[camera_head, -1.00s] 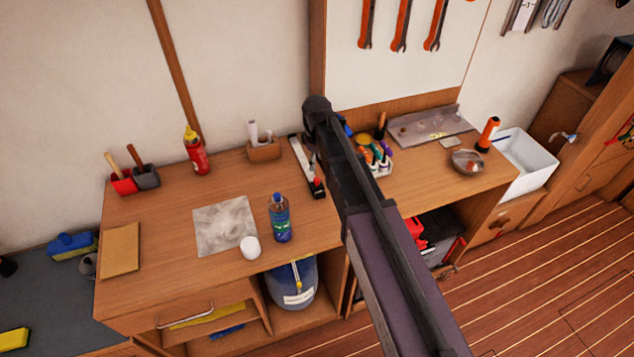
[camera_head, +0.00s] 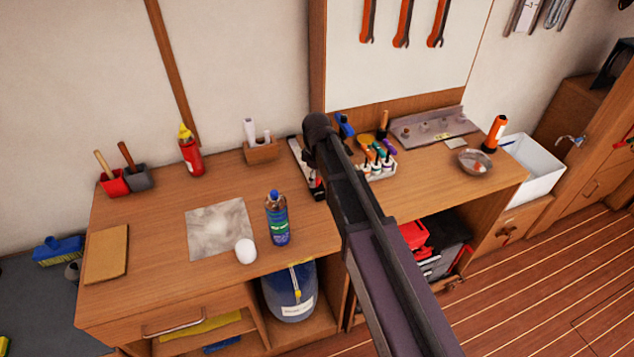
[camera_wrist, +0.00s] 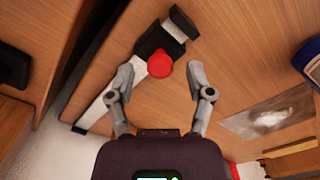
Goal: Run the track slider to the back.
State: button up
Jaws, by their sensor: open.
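The track slider is a pale rail (camera_wrist: 106,102) on the wooden bench, with a black carriage (camera_wrist: 157,43) and a round red knob (camera_wrist: 160,66). In the wrist view the carriage sits near the rail's upper-right end. In the head view the red knob (camera_head: 317,183) is near the rail's front end, and my arm partly covers the rail (camera_head: 297,150). My gripper (camera_wrist: 160,80) is open over the slider. In the wrist view its fingers show on either side of the knob; I cannot tell whether they touch it. In the head view my arm hides the fingers.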

jog(key=shift+f, duration=0.25)
jog(key=shift+c, duration=0.2)
grip_shut()
jog(key=w+a, duration=0.3)
jog(key=w, duration=0.4)
jog(key=w+a, duration=0.4)
jog(key=w, duration=0.3)
jog(key=w+a, duration=0.3)
jog(key=w, duration=0.4)
jog(key=shift+w+a, duration=0.15)
jog(key=shift+w, duration=0.15)
jog(key=shift+o, duration=0.2)
grip_release()
jog(key=shift+s, duration=0.15)
